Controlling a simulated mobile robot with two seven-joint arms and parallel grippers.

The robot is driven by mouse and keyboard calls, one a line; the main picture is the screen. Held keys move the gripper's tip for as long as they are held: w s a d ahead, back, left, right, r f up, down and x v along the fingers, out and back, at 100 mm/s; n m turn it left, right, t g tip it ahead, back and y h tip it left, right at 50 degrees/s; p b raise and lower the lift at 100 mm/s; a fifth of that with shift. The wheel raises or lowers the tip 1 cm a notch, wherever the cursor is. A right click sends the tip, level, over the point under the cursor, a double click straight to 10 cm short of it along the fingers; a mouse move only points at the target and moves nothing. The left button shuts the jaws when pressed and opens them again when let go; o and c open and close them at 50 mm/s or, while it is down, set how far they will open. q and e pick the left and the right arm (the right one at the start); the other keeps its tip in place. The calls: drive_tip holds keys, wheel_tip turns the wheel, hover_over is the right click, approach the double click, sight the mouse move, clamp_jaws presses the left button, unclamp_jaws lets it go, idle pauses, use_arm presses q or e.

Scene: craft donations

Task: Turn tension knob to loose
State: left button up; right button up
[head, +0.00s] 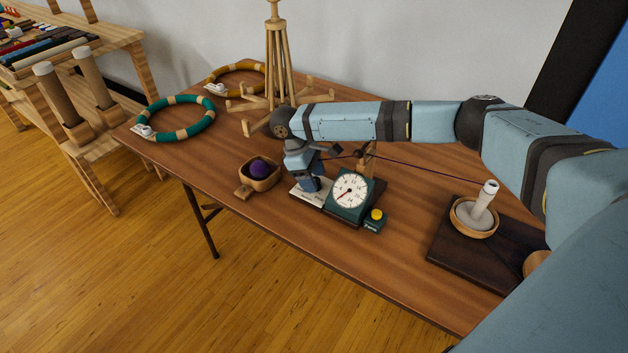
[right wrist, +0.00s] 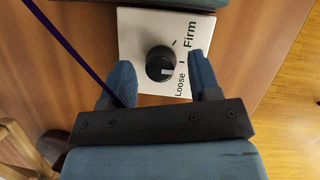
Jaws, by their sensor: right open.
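The tension knob (right wrist: 158,60) is a small black knob on a white card (right wrist: 137,27) marked "Firm" and "Loose" in the right wrist view. A pale mark on the knob points right, roughly toward the "Loose" side; its exact setting is hard to read. My right gripper (right wrist: 160,68) is open, with one blue finger on each side of the knob in the picture. I cannot tell whether they touch it. In the head view my right gripper (head: 311,188) points down over the white card (head: 303,196), hiding the knob. My left gripper is out of view.
A green dial gauge (head: 349,191) with a yellow button (head: 377,214) stands beside the card. Purple yarn (head: 425,170) stretches right toward a white spindle (head: 484,201). A wooden bowl (head: 272,182) holds a purple ball (head: 259,168). A wooden stand (head: 281,60) and hoops (head: 208,117) are behind.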

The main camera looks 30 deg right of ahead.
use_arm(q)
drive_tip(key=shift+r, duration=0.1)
use_arm(e)
drive_tip(key=shift+s+d+f, duration=0.1)
drive_tip(key=shift+s+f, duration=0.05)
drive_tip(key=shift+f, duration=0.25)
drive_tip(key=shift+c, duration=0.5)
